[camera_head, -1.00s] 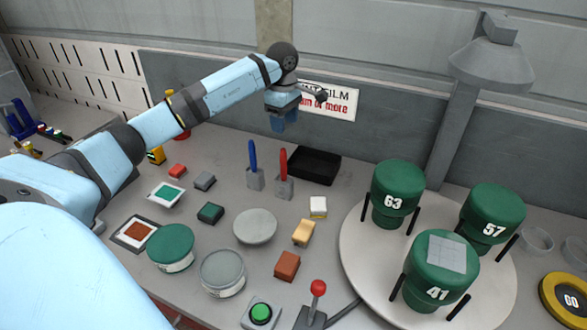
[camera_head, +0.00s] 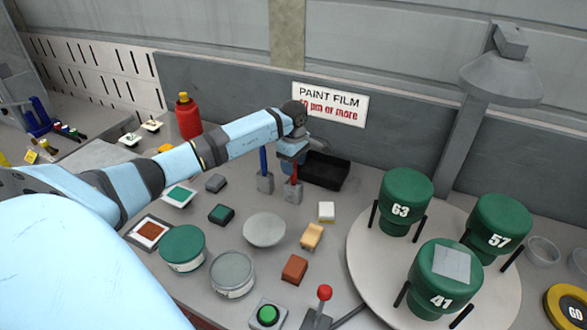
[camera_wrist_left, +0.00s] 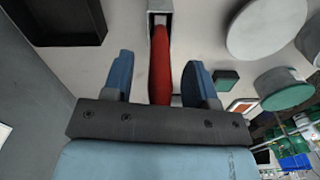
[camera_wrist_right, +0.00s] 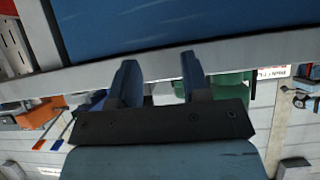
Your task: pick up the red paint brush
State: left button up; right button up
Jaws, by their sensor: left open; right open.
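The red paint brush (camera_head: 294,172) stands upright in a small grey holder (camera_head: 293,193) on the table. In the left wrist view the red brush (camera_wrist_left: 160,62) lies between the two blue fingers of my left gripper (camera_wrist_left: 158,78), with gaps on both sides. My left gripper (camera_head: 292,160) is open at the brush's upper part, and the arm hides the brush's top in the head view. My right gripper (camera_wrist_right: 155,75) is open and empty in its wrist view, away from the table scene.
A blue brush (camera_head: 263,160) in its own holder stands just left of the red one. A black tray (camera_head: 326,170) sits behind at right. Green numbered containers (camera_head: 406,198) stand on a round white platform at right. A red bottle (camera_head: 188,118) stands at the back left.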

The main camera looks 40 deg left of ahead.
pick_arm(q)
jog(key=shift+f, duration=0.25)
grip_shut()
jog(key=shift+r, duration=0.1)
